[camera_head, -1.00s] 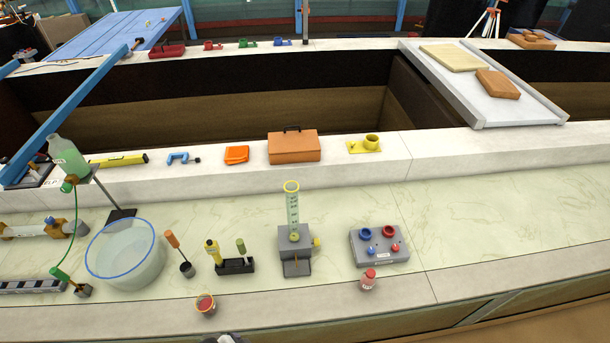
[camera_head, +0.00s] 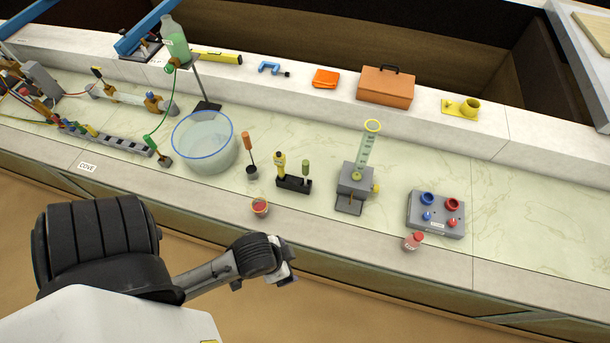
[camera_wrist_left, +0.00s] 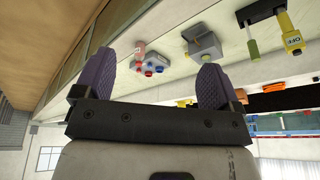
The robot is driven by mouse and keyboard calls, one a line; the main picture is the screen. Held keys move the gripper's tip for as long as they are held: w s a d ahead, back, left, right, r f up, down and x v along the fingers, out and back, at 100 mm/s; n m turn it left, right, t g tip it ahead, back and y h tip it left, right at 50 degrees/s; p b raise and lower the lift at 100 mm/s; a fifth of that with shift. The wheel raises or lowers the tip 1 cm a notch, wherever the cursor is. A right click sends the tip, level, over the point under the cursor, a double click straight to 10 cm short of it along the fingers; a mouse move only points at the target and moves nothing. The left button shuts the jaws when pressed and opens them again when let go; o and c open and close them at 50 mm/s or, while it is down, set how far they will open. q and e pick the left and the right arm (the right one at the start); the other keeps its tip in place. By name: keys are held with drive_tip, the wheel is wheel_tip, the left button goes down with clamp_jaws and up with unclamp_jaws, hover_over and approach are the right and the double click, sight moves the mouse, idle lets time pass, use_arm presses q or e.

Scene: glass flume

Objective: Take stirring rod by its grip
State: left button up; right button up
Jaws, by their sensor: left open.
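The stirring rod, as I take it, has an orange grip (camera_head: 246,141) and stands nearly upright, leaning slightly, in a small dark holder (camera_head: 252,172) on the counter in the head view. It is right of the clear basin. I cannot make it out in the left wrist view. My left gripper (camera_head: 284,266) is in front of the counter, below and right of the rod and well apart from it. In the left wrist view its two purple-grey fingers (camera_wrist_left: 155,80) are spread with nothing between them. My right gripper is not in view.
A clear basin with blue rim (camera_head: 203,165) stands left of the rod. A black rack (camera_head: 293,185) with yellow and green tools is on its right. A small cup of red stuff (camera_head: 260,207) sits in front. A cylinder stand (camera_head: 356,181) and grey button box (camera_head: 437,213) are farther right.

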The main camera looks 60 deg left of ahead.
use_arm(q)
drive_tip(key=c, duration=0.5)
drive_tip(key=shift+f, duration=0.1)
